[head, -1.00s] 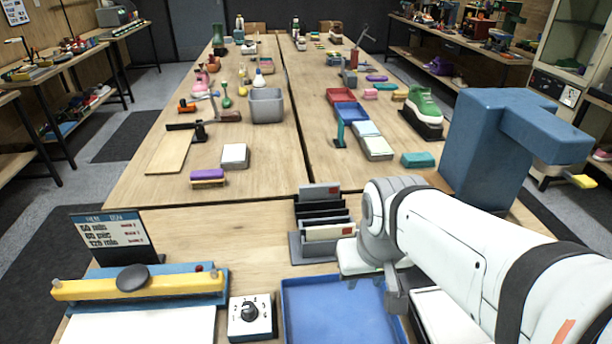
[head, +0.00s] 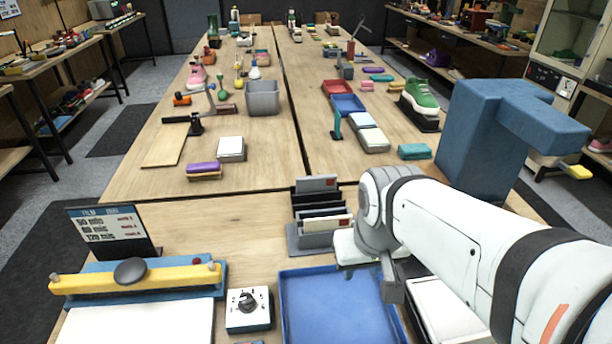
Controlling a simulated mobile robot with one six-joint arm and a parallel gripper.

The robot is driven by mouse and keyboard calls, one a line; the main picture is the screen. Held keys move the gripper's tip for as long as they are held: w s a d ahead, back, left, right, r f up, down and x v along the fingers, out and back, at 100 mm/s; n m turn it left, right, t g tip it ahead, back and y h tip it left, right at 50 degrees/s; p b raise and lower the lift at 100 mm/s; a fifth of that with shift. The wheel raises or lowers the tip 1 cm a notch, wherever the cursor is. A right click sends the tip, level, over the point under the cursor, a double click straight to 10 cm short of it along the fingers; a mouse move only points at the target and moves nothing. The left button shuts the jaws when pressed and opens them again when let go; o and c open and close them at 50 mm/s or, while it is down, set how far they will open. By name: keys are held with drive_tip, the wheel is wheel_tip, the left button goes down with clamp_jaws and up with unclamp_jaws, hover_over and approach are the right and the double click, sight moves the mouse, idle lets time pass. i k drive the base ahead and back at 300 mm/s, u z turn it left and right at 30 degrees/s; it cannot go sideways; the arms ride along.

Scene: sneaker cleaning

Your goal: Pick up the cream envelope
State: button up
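A cream envelope (head: 322,224) with a red stamp stands upright in the front slot of a dark rack (head: 292,238) on the near table. My gripper (head: 392,289) hangs at the wrist, over the right edge of the blue tray and apart from the cream envelope in the picture. Its fingers are mostly hidden, so I cannot tell their opening.
A blue tray (head: 335,305) lies in front of the rack. A dial box (head: 248,309) and a yellow-barred sealer (head: 135,279) are to its left, with a sign (head: 110,232) behind. A large blue block-shaped stand (head: 490,140) rises at the right. Bare tabletop lies left of the rack.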

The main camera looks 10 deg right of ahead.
sight(343, 222)
drive_tip(key=z, duration=0.1)
drive_tip(key=k, duration=0.55)
drive_tip(key=u, duration=1.8)
drive_tip(key=k, duration=1.35)
drive_tip(key=z, duration=1.05)
drive_tip(key=i, duration=1)
drive_tip(key=z, duration=0.05)
